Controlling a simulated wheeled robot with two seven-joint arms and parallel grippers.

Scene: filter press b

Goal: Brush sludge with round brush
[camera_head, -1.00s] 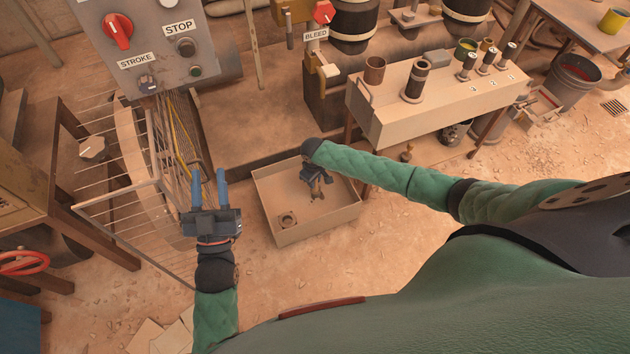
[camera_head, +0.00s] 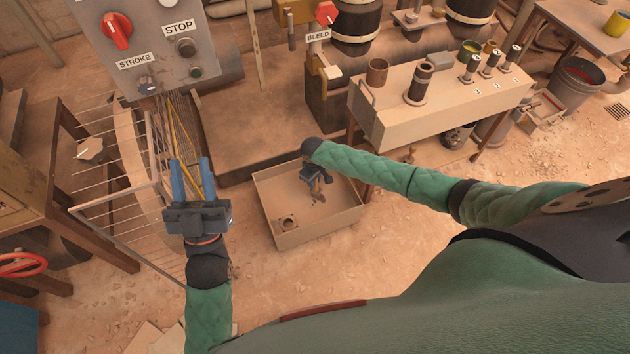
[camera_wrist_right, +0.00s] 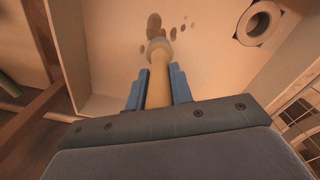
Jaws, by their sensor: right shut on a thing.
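The round brush (camera_wrist_right: 160,82) has a pale wooden shaft and a rounded pale end. My right gripper (camera_wrist_right: 157,90) is shut on its shaft; in the head view this gripper (camera_head: 317,176) is inside the shallow beige tray (camera_head: 320,228). The brush end points at the tray's inner surface, beside several brown sludge spots (camera_wrist_right: 154,22). I cannot tell whether it touches. My left gripper (camera_head: 190,166) is open and empty, its two blue fingers apart, in front of the wire rack.
A small round ring fitting (camera_head: 287,221) sits in the tray's near left corner. The wire rack (camera_head: 125,215) stands left, below the control panel (camera_head: 150,45). A beige bench (camera_head: 430,110) with cups and cylinders stands right of the tray. The floor at right is mostly open.

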